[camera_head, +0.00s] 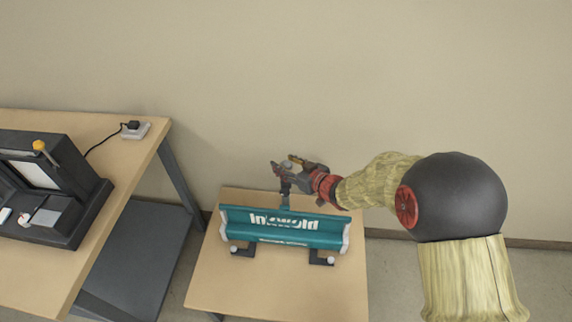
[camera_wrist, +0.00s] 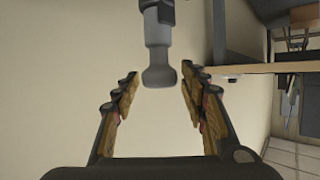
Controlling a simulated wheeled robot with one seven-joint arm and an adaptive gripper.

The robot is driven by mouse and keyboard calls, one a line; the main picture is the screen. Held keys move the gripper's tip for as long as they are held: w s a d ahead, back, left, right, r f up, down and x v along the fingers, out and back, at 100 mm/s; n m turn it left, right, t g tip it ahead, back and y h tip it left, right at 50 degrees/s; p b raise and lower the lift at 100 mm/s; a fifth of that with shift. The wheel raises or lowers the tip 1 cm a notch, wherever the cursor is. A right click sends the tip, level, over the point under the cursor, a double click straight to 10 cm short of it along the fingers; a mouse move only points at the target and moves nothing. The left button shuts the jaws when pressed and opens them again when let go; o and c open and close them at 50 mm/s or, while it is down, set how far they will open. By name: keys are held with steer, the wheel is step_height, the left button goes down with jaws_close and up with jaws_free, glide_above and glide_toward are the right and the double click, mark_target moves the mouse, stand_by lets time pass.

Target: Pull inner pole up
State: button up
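A teal device with white lettering (camera_head: 285,226) stands on the small wooden table in the head view. A grey pole (camera_wrist: 158,48) with a wider rounded end shows in the wrist view, coming in from the top. It seems to belong to the part behind the teal device, where my arm hides much of it in the head view. My gripper (camera_head: 282,170) is at the back of the device, above its upper edge. In the wrist view my gripper (camera_wrist: 161,78) is open, with the pole's end between the fingertips and a gap on both sides.
The small table (camera_head: 250,288) has free room in front of the device. A larger table (camera_head: 128,180) at left holds a dark machine (camera_head: 62,190) with a yellow knob and a white power socket (camera_head: 136,130). The wall (camera_head: 300,80) is close behind my gripper.

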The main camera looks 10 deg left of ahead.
steer(key=shift+c, duration=1.2)
steer(key=c, duration=0.8)
jaws_close()
